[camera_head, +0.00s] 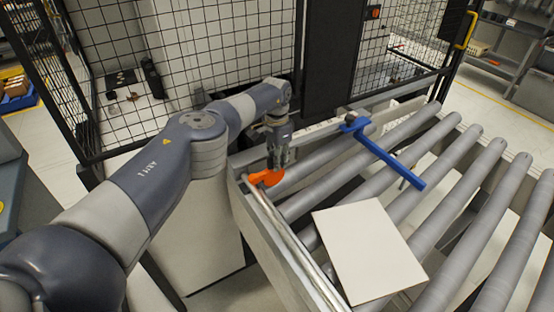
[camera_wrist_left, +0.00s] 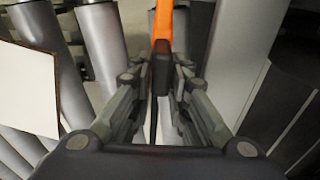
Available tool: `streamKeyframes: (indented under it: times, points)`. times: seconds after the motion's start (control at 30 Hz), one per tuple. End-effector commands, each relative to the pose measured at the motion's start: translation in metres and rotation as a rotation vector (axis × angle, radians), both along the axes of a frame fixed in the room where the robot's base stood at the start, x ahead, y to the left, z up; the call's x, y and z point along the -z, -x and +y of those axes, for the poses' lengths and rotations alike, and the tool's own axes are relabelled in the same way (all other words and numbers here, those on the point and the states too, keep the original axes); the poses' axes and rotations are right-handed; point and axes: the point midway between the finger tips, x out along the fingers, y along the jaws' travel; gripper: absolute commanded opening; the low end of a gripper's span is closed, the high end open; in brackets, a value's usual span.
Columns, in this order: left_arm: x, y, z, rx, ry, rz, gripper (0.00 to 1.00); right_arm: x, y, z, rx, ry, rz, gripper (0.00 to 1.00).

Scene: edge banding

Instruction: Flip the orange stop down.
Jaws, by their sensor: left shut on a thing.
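The orange stop (camera_head: 266,178) is at the left end of the roller conveyor, by the side rail. My left gripper (camera_head: 278,160) reaches down onto it from above. In the left wrist view, the orange stop (camera_wrist_left: 163,22) shows as a narrow strip running up from between the fingertips of my left gripper (camera_wrist_left: 162,75). The fingers are closed in on it, and they hide its lower part. Whether the stop is up or partly tilted is hard to tell. My right gripper is not in view.
A white panel (camera_head: 370,250) lies on the rollers right of the stop. A blue bar (camera_head: 385,152) extends over the rollers farther back. A black mesh fence (camera_head: 225,50) stands behind the conveyor. The metal side rail (camera_head: 285,235) runs toward the front.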

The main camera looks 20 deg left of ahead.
Motion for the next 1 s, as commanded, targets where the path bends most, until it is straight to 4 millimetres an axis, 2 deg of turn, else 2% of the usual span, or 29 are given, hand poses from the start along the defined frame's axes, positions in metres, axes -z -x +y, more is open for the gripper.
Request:
streamKeyframes:
  times: [0.37, 0.4, 0.47, 0.83, 1.0]
  points:
    - [0.004, 0.004, 0.0, 0.001, -0.004, 0.013, 0.0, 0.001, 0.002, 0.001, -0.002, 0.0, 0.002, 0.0]
    - [0.004, 0.004, 0.0, 0.001, -0.005, 0.014, 0.21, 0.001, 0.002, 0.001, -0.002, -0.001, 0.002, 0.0]
    - [0.004, 0.004, -0.001, 0.001, -0.004, 0.013, 0.33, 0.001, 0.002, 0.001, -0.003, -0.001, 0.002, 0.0]
    - [0.0, 0.002, 0.0, 0.001, -0.003, 0.008, 0.33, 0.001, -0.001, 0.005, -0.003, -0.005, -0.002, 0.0]
    - [-0.013, 0.001, 0.001, 0.001, -0.001, 0.007, 0.33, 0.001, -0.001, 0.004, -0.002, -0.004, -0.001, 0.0]
